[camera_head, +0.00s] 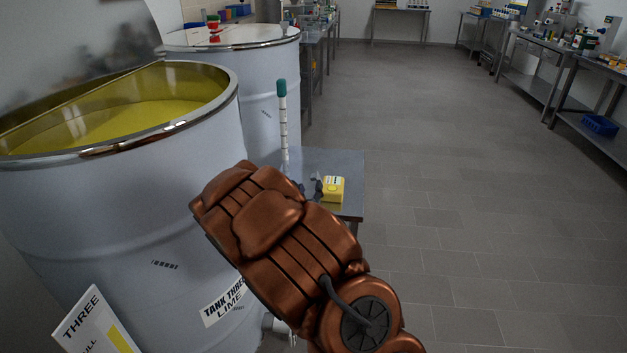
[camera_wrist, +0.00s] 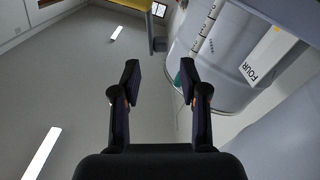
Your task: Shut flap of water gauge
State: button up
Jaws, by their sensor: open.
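A small yellow box with a pale label (camera_head: 333,189) lies on a grey side table (camera_head: 350,160) between the tanks and the aisle. It may be the water gauge, but its flap cannot be made out. A white graduated stick with a green cap (camera_head: 283,125) stands upright behind my arm. It also shows in the wrist view (camera_wrist: 207,27), inverted. My gripper (camera_wrist: 160,75) is open, with nothing between its fingers. In the head view my copper arm covers part of the table's near side, and I cannot tell whether small dark pieces beside the yellow box are my gripper.
A large tank of yellow liquid (camera_head: 130,200) stands close on the left, with another white tank (camera_head: 260,90) behind it. A label reading FOUR (camera_wrist: 268,55) shows in the wrist view. Benches line the right wall. The tiled aisle (camera_head: 440,150) is clear.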

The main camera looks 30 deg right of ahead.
aim_at(313, 178)
jog(key=p+x, duration=0.1)
jog(key=x, duration=0.4)
jog(key=shift+w+d+r, duration=0.1)
jog(key=shift+w+d, duration=0.15)
jog(key=shift+d, duration=0.05)
jog(key=shift+x, duration=0.75)
grip_shut()
